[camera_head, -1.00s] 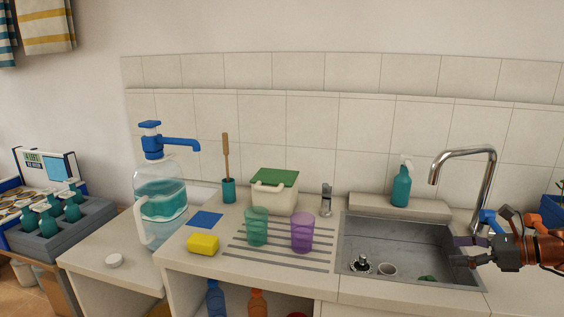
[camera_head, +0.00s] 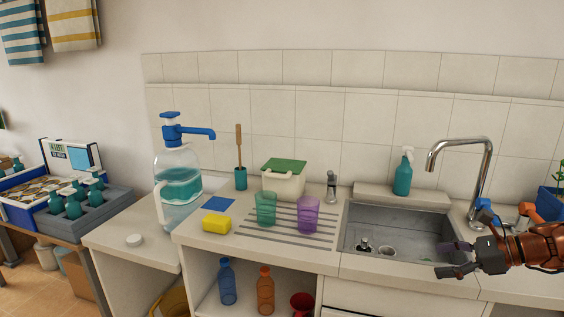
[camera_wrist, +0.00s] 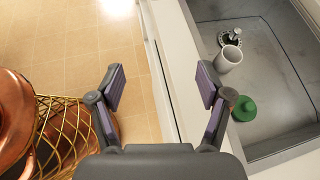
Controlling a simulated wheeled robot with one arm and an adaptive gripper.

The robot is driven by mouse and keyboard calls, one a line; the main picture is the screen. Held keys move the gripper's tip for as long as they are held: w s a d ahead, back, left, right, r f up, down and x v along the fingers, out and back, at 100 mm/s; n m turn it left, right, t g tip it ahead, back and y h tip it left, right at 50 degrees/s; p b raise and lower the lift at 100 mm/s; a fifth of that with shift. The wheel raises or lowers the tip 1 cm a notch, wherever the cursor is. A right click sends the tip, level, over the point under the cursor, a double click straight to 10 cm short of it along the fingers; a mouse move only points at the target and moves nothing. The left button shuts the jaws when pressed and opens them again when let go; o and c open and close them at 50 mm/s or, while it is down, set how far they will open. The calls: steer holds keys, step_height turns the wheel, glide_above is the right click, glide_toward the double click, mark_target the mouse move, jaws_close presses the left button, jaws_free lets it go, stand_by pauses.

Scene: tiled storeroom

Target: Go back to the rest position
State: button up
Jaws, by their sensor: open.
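My gripper (camera_head: 452,258) is at the right of the head view, in front of the sink's front edge. It also shows in the wrist view (camera_wrist: 161,88), with its two fingers spread wide apart and nothing between them. The wrist view looks down past the fingers onto the tiled floor and the counter's front edge. The sink (camera_head: 372,240) lies just behind my gripper. In the wrist view a white cup (camera_wrist: 229,58) and a green round object (camera_wrist: 245,108) lie in the basin, near the right finger but apart from it.
A green cup (camera_head: 265,207), a purple cup (camera_head: 307,214) and a yellow sponge (camera_head: 217,222) are on the counter. The tap (camera_head: 486,180) rises behind my gripper.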

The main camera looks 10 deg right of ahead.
steer(key=s+a+f+n+g+h+b, duration=0.1)
steer(key=s+a+f+n+g, duration=0.25)
steer(key=a, duration=0.45)
steer(key=s+a+f+n+g+b, duration=0.2)
steer(key=s+a+n, duration=0.15)
steer(key=a, duration=0.35)
steer(key=s+a+f+n+g+h+b, duration=0.1)
steer(key=s+a+f+n+g, duration=0.2)
steer(key=a, duration=0.5)
steer(key=s+a+f+n+g+h+b, duration=0.1)
steer(key=s+f+n+h+b, duration=0.1)
steer(key=s+f+n+h, duration=0.45)
steer(key=s+a+f+n+g+h+b, duration=0.1)
steer(key=s+a+f+n+b, duration=0.15)
steer(key=s+n, duration=0.8)
step_height(320, 180, up, 19)
steer(key=s+m+t+p, duration=0.1)
steer(key=s+m+p, duration=0.1)
steer(key=p, duration=1.5)
steer(key=shift+s+d+m+p, duration=0.15)
steer(key=shift+d+m+p, duration=0.15)
steer(key=shift+d, duration=0.05)
